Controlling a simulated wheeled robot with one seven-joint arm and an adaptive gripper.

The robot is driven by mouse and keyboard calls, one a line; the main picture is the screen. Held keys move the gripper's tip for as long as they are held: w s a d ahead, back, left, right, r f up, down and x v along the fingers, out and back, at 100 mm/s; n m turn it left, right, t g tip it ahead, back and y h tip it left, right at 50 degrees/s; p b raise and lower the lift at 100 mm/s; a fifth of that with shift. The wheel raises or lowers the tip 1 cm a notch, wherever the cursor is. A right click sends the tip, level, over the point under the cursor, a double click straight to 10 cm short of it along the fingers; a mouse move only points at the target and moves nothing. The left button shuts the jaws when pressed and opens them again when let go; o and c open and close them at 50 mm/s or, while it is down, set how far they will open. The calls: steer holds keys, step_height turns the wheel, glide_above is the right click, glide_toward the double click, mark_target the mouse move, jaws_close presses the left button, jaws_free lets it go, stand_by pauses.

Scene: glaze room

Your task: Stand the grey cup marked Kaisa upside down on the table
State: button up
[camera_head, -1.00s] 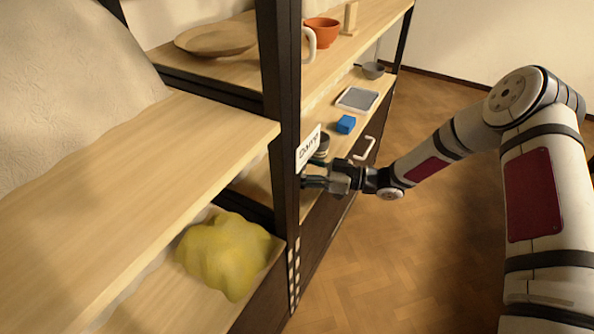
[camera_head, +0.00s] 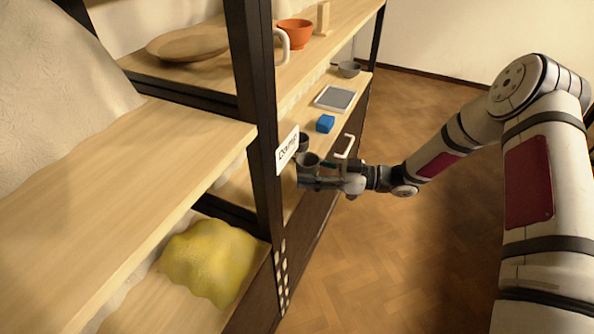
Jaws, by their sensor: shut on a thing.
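My gripper (camera_head: 312,178) is at the front edge of the shelf unit, just right of the dark post, and is shut on a small dark grey cup (camera_head: 308,160). The cup looks upright, with its dark opening facing up. The fingers hide its lower part. No name can be read on it. A second dark grey vessel (camera_head: 304,141) shows just behind it, partly hidden by the white label. I cannot make out a table in view.
A blue block (camera_head: 325,124), a grey tablet-like slab (camera_head: 335,98) and a grey bowl (camera_head: 349,69) sit farther along the shelf. An orange cup (camera_head: 295,34) and a wooden plate (camera_head: 188,44) are above. A yellow cloth (camera_head: 208,262) lies low left. The right floor (camera_head: 420,230) is clear.

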steer(key=d, duration=0.6)
steer(key=shift+s, duration=0.15)
stand_by(0.3)
